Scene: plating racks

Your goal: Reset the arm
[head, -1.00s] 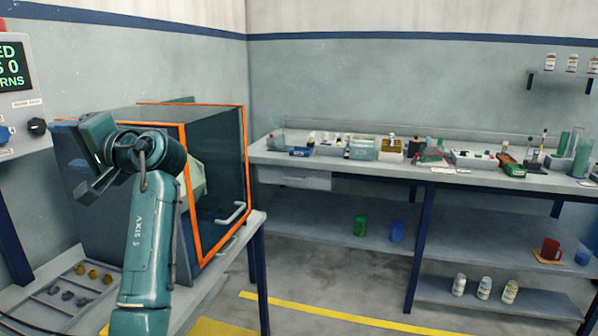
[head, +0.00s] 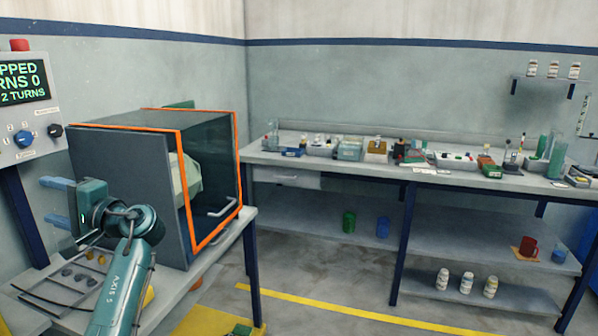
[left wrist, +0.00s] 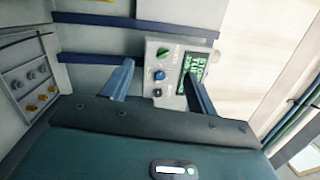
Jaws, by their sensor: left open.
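My left gripper (head: 58,203) is at the left in the head view, in front of the grey side of the orange-edged cabinet (head: 125,175). Its two blue fingers point left and are apart, with nothing between them. In the left wrist view the open fingers (left wrist: 158,88) frame a control panel (left wrist: 172,72) with knobs and a green-lettered screen. My left arm (head: 122,285) rises from the bottom edge of the head view. My right gripper is not in view.
A tray with small knobs (head: 62,283) lies on the bench below my left gripper. The control panel (head: 28,105) stands at the upper left. A long workbench (head: 330,168) with lab items runs along the back wall. Open floor (head: 300,275) lies between them.

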